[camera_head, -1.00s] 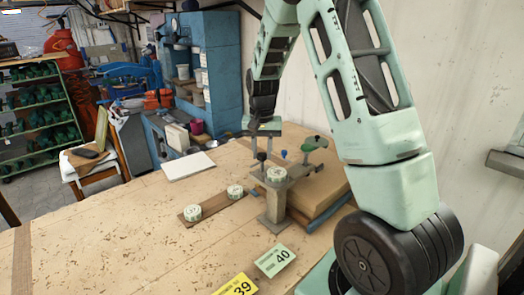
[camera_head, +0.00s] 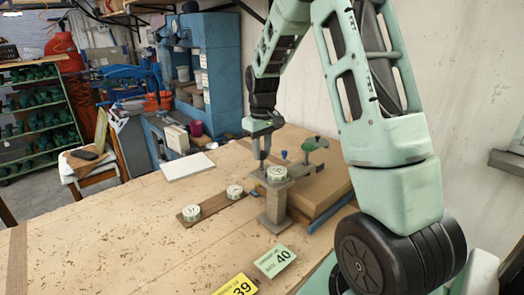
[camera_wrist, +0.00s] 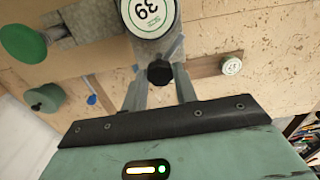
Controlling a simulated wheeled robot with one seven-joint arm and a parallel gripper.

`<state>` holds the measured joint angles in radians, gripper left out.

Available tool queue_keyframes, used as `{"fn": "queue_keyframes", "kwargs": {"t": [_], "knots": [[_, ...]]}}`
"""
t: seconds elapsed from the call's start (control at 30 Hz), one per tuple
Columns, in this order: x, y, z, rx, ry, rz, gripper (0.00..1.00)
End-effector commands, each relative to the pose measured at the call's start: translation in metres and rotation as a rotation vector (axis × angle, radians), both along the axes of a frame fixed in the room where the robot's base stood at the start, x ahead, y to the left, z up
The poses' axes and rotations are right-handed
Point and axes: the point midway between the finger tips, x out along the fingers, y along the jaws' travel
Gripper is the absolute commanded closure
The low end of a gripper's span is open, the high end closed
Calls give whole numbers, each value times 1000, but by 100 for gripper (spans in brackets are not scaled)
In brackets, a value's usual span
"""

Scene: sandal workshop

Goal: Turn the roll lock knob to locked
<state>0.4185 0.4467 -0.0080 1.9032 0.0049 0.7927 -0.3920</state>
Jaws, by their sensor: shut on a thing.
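The black knob (camera_wrist: 160,73) shows in the wrist view between my two fingers, at the edge of a grey metal stand (camera_head: 275,206). I take it as the roll lock knob; no lock marking is legible. My gripper (camera_head: 262,157) points down at the back left of the stand's top and is shut on the knob. It also shows in the wrist view (camera_wrist: 160,80), one finger on each side. In the head view the fingers hide the knob. A round white-and-green disc (camera_head: 276,173) sits on the stand, numbered 39 in the wrist view.
A brown strip (camera_head: 214,209) with two numbered discs lies left of the stand. A green knob (camera_head: 315,143) on an arm and a small blue knob (camera_head: 284,154) stand behind. A brown block (camera_head: 318,190) lies right. Cards 39 and 40 (camera_head: 275,260) lie in front.

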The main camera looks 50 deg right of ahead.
Motion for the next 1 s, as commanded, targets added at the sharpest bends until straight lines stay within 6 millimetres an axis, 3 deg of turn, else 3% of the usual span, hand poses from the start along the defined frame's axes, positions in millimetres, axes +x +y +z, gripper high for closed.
{"fn": "queue_keyframes", "kwargs": {"t": [0.6,1.0], "knots": [[1,-1,1,-2,-3,553,94],[1,-1,1,-2,-3,748,94]]}}
